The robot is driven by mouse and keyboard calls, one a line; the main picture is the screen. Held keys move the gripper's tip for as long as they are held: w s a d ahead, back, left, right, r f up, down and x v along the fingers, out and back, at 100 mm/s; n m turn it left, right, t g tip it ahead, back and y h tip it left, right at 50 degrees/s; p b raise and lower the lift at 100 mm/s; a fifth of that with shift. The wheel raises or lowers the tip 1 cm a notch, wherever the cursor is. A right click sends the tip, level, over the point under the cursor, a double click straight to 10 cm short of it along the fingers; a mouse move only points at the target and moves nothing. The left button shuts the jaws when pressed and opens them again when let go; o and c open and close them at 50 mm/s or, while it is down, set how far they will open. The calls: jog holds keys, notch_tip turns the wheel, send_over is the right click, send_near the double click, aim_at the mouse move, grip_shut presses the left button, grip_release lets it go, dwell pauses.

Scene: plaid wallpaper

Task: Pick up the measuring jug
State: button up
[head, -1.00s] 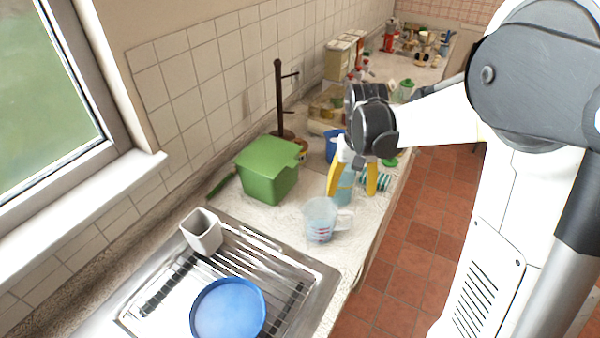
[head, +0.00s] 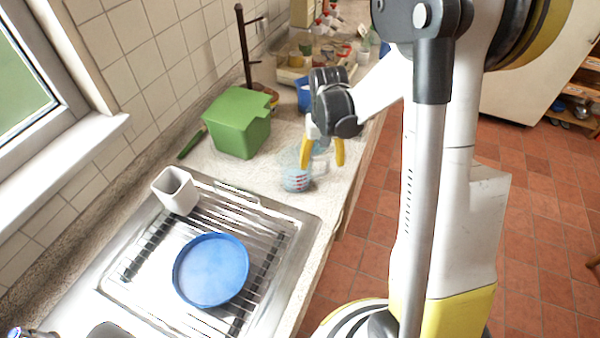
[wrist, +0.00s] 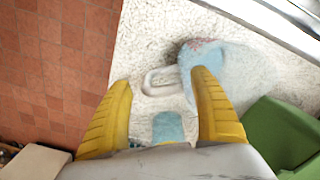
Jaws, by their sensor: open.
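The measuring jug (head: 297,180) is clear and bluish with red markings. In the wrist view the jug (wrist: 238,68) lies mostly behind and right of the right finger. Its pale handle (wrist: 160,80) shows between the fingertips of my gripper (wrist: 162,79). I cannot tell whether the fingers touch it; they are not closed on it.
A green bin (head: 238,125) stands left of the jug and also shows at lower right in the wrist view (wrist: 280,140). A grey-white holder (head: 176,190) and blue round dish (head: 211,270) are on the draining board (head: 285,250). The worktop edge drops to tiled floor at right.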

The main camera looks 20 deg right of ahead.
jog(key=shift+r, duration=0.1)
jog(key=c, duration=1.4)
jog(key=shift+r, duration=0.15)
jog(key=shift+c, duration=0.2)
jog(key=shift+r+p, duration=0.4)
jog(key=shift+r, duration=0.4)
jog(key=r, duration=0.2)
jog(key=shift+s+d+r+p, duration=0.15)
jog(key=shift+d+r+p, duration=0.15)
jog(key=shift+p, duration=0.1)
jog(key=s+d+r+p, duration=0.2)
jog(key=s+d+r, duration=0.4)
jog(key=d, duration=0.3)
jog(key=shift+r, duration=0.2)
